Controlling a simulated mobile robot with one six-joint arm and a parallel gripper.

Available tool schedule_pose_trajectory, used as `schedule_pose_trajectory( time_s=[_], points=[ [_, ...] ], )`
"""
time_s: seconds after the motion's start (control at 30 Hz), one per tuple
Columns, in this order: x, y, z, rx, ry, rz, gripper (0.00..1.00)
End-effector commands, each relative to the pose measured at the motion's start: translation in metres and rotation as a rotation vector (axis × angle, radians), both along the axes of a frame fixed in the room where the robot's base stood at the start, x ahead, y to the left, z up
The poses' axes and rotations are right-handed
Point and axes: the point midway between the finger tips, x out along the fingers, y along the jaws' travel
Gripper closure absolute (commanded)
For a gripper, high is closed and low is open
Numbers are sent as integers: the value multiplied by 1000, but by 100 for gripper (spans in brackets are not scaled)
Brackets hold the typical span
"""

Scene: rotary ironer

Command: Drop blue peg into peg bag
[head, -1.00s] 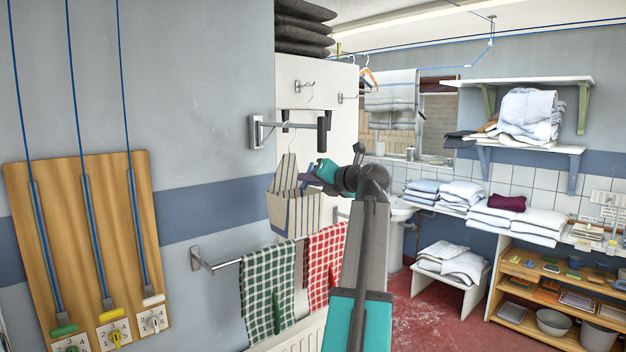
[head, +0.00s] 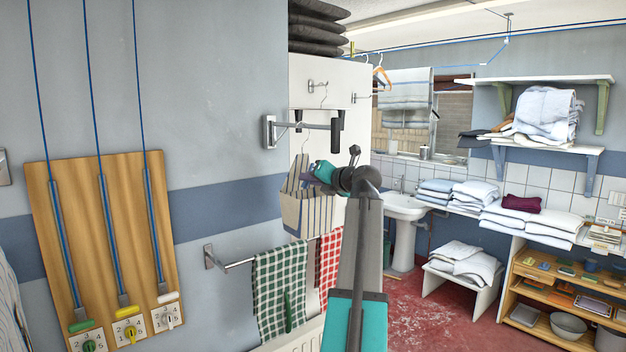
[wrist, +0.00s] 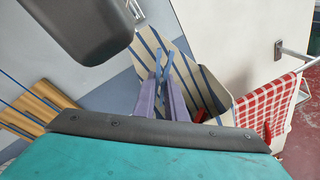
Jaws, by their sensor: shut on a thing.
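The peg bag (head: 303,212), cream with dark blue stripes, hangs open from a hanger on the wall rail; it also fills the middle of the wrist view (wrist: 215,92). My gripper (head: 309,181) is at the bag's opening, in front of its striped back panel. In the wrist view its purple fingers (wrist: 163,84) are shut on the blue peg (wrist: 158,68), whose thin prongs stick out past the fingertips. The peg is too small to make out in the head view. Whether it is inside the opening or just above the rim I cannot tell.
The wall rail (head: 308,126) is just above my gripper. Green (head: 279,295) and red (head: 329,262) checked towels hang on a bar below the bag. A wooden board (head: 103,245) with cords is at left.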

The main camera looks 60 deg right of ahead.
Motion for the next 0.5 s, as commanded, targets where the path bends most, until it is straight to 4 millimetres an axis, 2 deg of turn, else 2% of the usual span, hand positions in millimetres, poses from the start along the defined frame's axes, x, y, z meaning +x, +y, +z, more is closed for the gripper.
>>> schedule_pose_trajectory(
  time_s=[0.5],
  points=[
    [-2,-1,-8,0,0,-1,100]
  ],
)
